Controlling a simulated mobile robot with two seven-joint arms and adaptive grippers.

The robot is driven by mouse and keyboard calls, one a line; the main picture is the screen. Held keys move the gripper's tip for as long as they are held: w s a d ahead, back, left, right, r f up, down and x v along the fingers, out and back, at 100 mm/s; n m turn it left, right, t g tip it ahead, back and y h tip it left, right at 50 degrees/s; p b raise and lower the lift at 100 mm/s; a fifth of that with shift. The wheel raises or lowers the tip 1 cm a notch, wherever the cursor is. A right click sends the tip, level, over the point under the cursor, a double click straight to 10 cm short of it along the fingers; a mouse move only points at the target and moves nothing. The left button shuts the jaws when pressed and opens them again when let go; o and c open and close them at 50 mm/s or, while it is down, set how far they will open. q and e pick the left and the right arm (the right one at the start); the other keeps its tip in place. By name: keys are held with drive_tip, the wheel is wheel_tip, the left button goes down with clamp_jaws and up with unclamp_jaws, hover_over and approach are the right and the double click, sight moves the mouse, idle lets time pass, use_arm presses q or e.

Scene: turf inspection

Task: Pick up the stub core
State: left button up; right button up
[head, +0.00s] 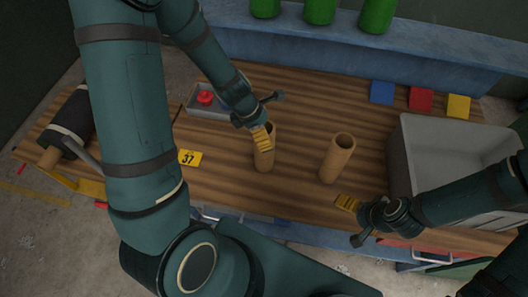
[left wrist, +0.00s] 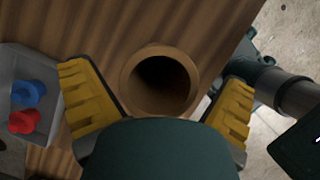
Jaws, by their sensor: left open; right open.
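Two brown cardboard tubes stand upright on the wooden table; I cannot tell by look alone which is the stub core. The left tube (head: 264,158) is beside my left gripper (head: 262,138), whose yellow finger overlaps its upper part. In the left wrist view a tube (left wrist: 132,78) shows its round open end between the two spread yellow fingers of my left gripper (left wrist: 160,90), with gaps at both sides. The other tube (head: 336,160) stands to the right, clear of both grippers. My right gripper (head: 346,203) is open and empty near the table's front edge.
A grey bin (head: 408,150) stands at the right end. A small tray (head: 215,113) holds a red piece (head: 205,98). A yellow tag marked 37 (head: 189,158) lies left of the tubes. A dark roll (head: 72,122) is at the left end. Blue, red and yellow squares (head: 420,99) lie behind.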

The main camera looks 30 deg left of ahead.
use_arm(q)
drive_tip(key=shift+x, duration=0.85)
drive_tip(key=c, duration=1.3)
drive_tip(key=shift+r, duration=0.1)
